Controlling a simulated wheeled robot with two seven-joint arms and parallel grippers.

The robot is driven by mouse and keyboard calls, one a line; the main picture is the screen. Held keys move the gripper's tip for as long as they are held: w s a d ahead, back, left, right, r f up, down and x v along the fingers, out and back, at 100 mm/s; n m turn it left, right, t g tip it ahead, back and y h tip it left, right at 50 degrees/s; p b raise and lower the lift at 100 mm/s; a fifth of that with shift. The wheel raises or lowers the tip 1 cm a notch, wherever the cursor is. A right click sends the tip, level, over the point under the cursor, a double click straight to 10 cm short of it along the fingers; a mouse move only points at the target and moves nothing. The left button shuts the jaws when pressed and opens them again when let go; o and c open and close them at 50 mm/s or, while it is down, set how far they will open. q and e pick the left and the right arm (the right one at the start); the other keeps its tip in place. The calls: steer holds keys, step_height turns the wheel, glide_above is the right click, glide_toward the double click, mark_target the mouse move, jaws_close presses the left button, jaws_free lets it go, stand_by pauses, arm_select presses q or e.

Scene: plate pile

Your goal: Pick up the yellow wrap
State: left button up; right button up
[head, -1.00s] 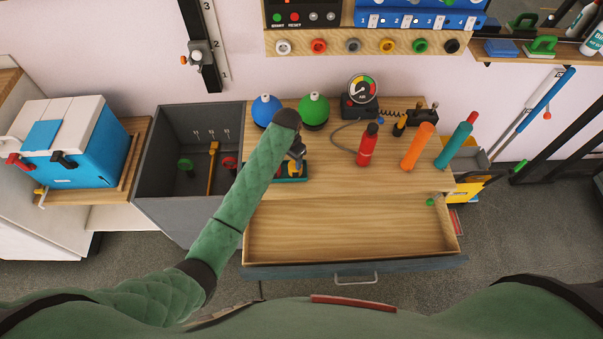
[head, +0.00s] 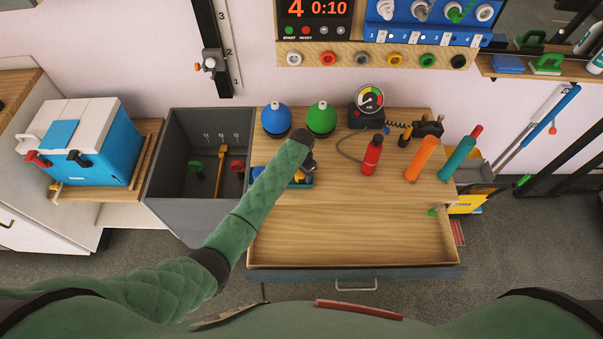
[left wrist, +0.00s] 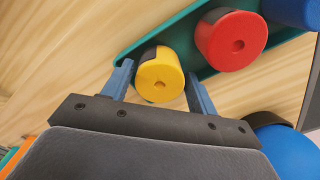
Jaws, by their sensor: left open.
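The yellow wrap (left wrist: 160,78) is a short yellow roll with a dark patch and a hole in its end. It sits in a teal tray (left wrist: 135,42) beside a red roll (left wrist: 238,38); part of a blue roll (left wrist: 292,10) shows at the corner. My left gripper (left wrist: 160,86) is open, with one blue finger on each side of the yellow wrap. I cannot tell whether the fingers touch it. In the head view my left gripper (head: 306,164) is over the tray (head: 296,184), and my wrist hides most of the rolls. My right gripper is not in view.
Blue (head: 276,118) and green (head: 321,118) round bottles stand behind the tray. A red bottle (head: 372,156), an orange cylinder (head: 421,158) and a teal cylinder (head: 457,160) stand to the right. A grey bin (head: 180,212) is at left.

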arm_select(q)
steer(key=shift+f, duration=0.2)
steer(key=c, duration=0.7)
steer(key=shift+c, duration=0.2)
